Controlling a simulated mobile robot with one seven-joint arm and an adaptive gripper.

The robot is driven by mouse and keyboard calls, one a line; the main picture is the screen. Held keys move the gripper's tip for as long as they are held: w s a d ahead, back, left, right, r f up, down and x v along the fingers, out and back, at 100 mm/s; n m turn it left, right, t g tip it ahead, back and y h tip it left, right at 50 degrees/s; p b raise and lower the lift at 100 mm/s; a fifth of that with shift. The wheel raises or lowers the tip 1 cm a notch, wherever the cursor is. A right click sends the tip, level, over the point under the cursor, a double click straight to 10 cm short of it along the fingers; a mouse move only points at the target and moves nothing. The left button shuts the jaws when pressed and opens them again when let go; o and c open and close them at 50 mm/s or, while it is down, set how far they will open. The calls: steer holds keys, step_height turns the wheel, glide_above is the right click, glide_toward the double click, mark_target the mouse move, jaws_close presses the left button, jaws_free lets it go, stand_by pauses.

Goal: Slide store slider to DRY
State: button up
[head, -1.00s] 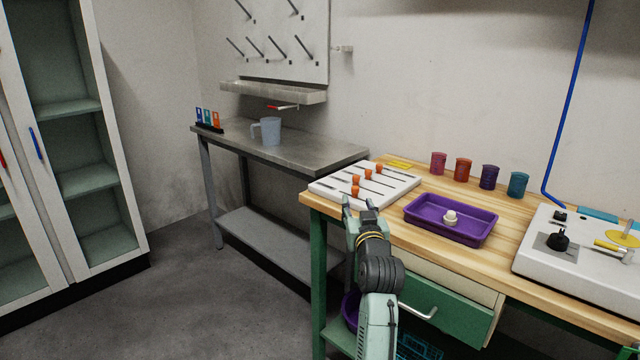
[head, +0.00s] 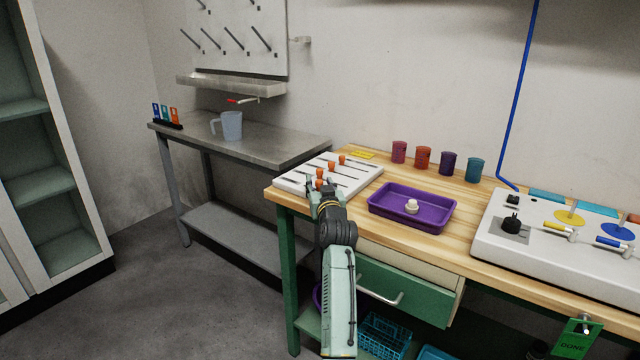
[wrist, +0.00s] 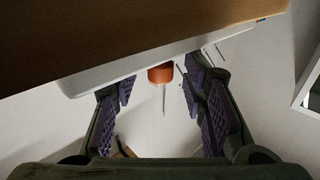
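A white slider board (head: 357,177) lies on the left end of the wooden bench, with dark slots and several orange knobs. The nearest orange knob (head: 319,184) is at the board's front part, and the others sit farther back. No labels are readable, so I cannot tell which one is the store slider. My gripper (head: 322,190) is at the board's front edge. In the wrist view my gripper (wrist: 158,92) is open, with one finger on each side of an orange knob (wrist: 160,74). Contact between finger and knob cannot be made out.
A purple tray (head: 432,224) with a white piece in it stands right of the board. Several coloured cups (head: 423,158) stand behind it. A white control panel (head: 490,232) is at the right. A steel table (head: 270,147) with a jug (head: 231,125) stands at the left.

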jaws_close()
stand_by(0.5)
stand_by(0.4)
